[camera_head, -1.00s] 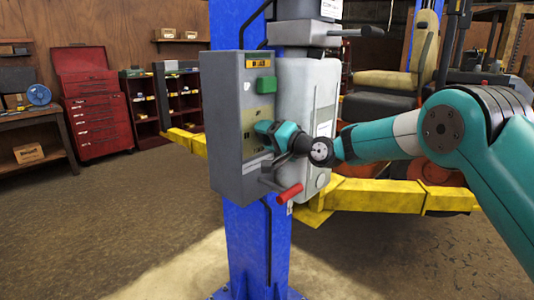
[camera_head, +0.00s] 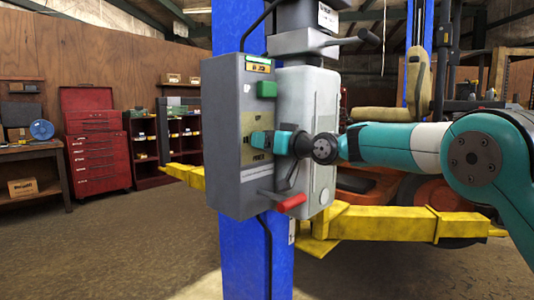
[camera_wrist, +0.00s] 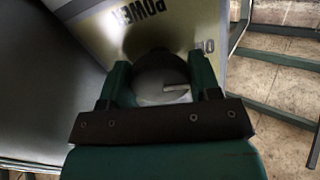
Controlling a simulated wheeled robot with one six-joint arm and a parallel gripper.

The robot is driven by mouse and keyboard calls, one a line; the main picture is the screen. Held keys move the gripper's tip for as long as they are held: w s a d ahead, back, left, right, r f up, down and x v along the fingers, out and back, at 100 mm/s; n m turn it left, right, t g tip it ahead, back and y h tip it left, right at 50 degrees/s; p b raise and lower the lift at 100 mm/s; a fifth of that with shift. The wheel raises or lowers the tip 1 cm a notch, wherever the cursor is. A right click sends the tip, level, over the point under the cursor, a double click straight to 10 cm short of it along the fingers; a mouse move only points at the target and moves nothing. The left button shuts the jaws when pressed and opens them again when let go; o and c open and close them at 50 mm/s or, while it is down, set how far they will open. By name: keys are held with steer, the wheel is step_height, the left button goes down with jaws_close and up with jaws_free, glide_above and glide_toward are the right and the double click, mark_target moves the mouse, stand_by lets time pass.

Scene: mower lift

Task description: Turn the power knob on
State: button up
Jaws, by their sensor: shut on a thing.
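The grey control box (camera_head: 228,130) hangs on the blue lift post, with a yellow label panel on its front. In the wrist view the round grey power knob (camera_wrist: 160,88) sits between my fingers, with a short pale mark pointing toward the right. The upside-down word POWER (camera_wrist: 133,14) is printed on the plate beyond it, and part of another marking shows at right. My gripper (camera_wrist: 162,75) is shut on the knob, one finger on each side. In the head view my gripper (camera_head: 262,140) meets the box's front and hides the knob.
A green button (camera_head: 266,89) is above my gripper, and a lever with a red handle (camera_head: 291,202) sticks out below it. Yellow lift arms (camera_head: 390,223) extend low on the right. A red tool cabinet (camera_head: 96,140) stands far left. Open floor lies in front.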

steer(key=shift+f+n+b, duration=0.15)
steer(key=shift+n+b, duration=0.45)
steer(key=shift+n, duration=0.2)
steer(key=o, duration=0.9)
steer(key=shift+d, duration=0.1)
steer(key=b+v, duration=0.4)
steer(key=v, duration=1.3)
steer(key=shift+b, duration=0.3)
steer(key=shift+s+d, duration=0.1)
steer(key=shift+s, duration=0.1)
